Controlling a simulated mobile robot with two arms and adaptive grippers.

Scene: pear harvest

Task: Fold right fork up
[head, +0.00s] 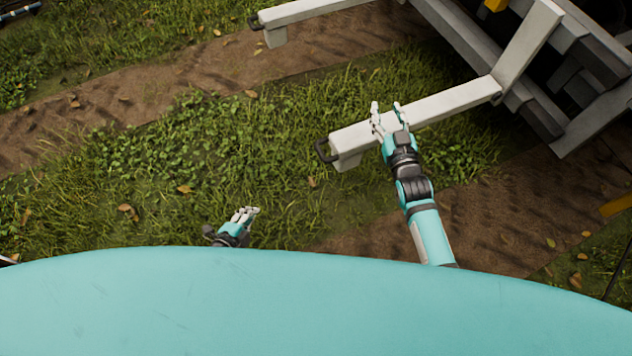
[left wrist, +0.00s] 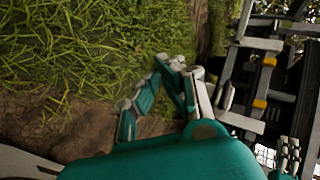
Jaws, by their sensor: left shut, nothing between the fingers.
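The nearer fork (head: 440,106) is a pale grey beam, low over the grass. It runs from the machine at the right to a free end with a black loop handle (head: 321,150).
A second pale fork (head: 310,11) extends from the machine at the top. Grass and a dirt track (head: 130,100) lie open at left. My teal body covers the bottom of the head view.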

